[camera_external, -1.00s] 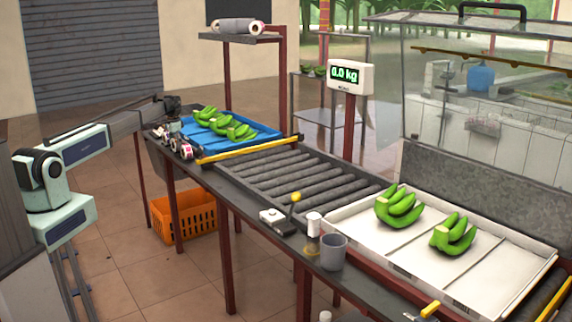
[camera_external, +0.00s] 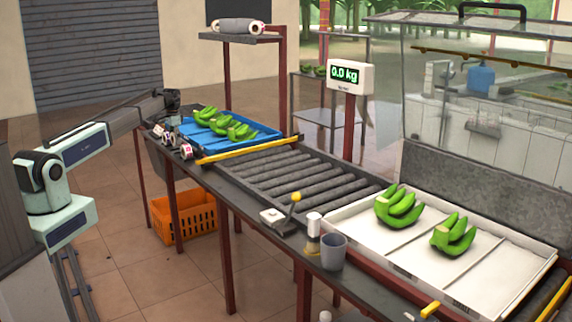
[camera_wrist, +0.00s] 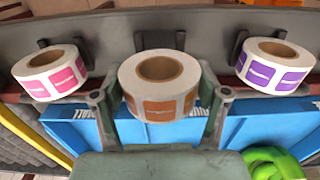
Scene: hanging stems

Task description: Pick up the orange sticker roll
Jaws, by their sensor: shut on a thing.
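The orange sticker roll (camera_wrist: 159,87), white with orange labels and a brown core, is in the middle of the wrist view. My gripper (camera_wrist: 160,104) is shut on it, with a finger at its left and right sides. An empty dark bracket (camera_wrist: 160,42) shows just behind the roll, which looks clear of it. In the external view my gripper (camera_external: 173,114) is above the far left end of the dark bench; the held roll is too small to make out there.
A pink-labelled roll (camera_wrist: 50,72) and a purple-labelled roll (camera_wrist: 275,67) sit at brackets on either side. A blue tray (camera_external: 262,132) with green bananas (camera_external: 238,131) lies close by. An orange crate (camera_external: 183,222) stands under the bench.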

